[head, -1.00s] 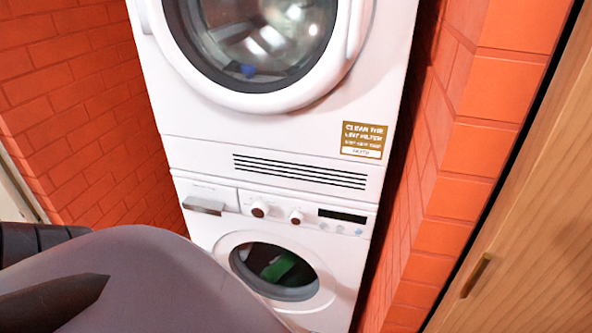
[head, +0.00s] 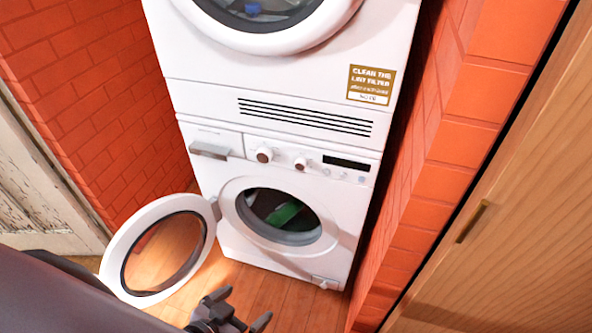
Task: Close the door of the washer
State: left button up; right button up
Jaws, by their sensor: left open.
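The white washer (head: 338,213) stands at the bottom of a stack in the head view. Its round door (head: 113,252), a white ring with a clear pane, is swung wide open to the left on its hinge. The drum opening shows dark, with a green item (head: 285,212) inside. My left gripper (head: 241,314) is at the bottom edge of the view, open and empty, in front of the washer and to the right of the door, apart from it in the picture. My right gripper is not in view.
A dryer (head: 300,55) with a shut round door sits on top of the washer. Orange brick walls (head: 75,90) close in on both sides. A wooden cabinet door (head: 515,210) stands at the right. Wooden floor (head: 225,278) shows in front of the washer.

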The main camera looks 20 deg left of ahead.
aim_at(113, 264)
jog(key=u, duration=3.4)
jog(key=i+l+u, duration=0.1)
jog(key=l, duration=0.3)
jog(key=i+l, duration=0.1)
jog(key=l, duration=0.25)
jog(key=i+l, duration=0.45)
jog(key=l+u, duration=0.05)
jog(key=l, duration=0.05)
